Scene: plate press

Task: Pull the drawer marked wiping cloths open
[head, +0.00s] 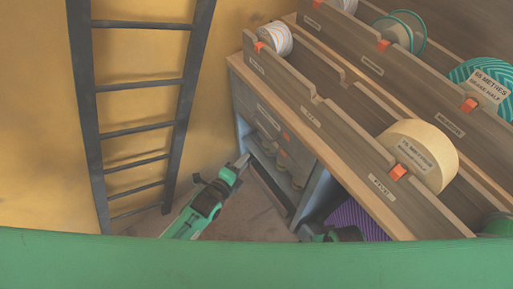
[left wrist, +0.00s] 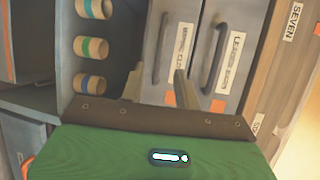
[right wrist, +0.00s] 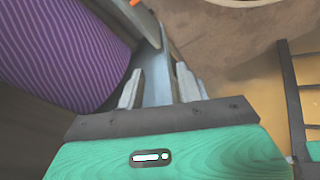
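The drawer marked wiping cloths (left wrist: 182,28) is a grey front in the left wrist view, with a white label and a dark bar handle (left wrist: 161,50). It looks shut. My left gripper (left wrist: 158,75) is open and empty, its two fingers pointing at this drawer. The handle shows between and beyond the fingertips; I see no contact. In the head view my left gripper (head: 241,163) is low in front of the cabinet. My right gripper (right wrist: 158,82) is open in the right wrist view, near a blue-grey cabinet panel; I cannot tell whether it touches.
A second labelled drawer (left wrist: 229,60) with its own handle adjoins on the right. Open shelves with several rolls (left wrist: 92,47) lie to the left. A purple striped roll (right wrist: 65,50) is beside my right gripper. A ladder (head: 140,85) leans at the left; the bench top (head: 320,140) carries tape rolls.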

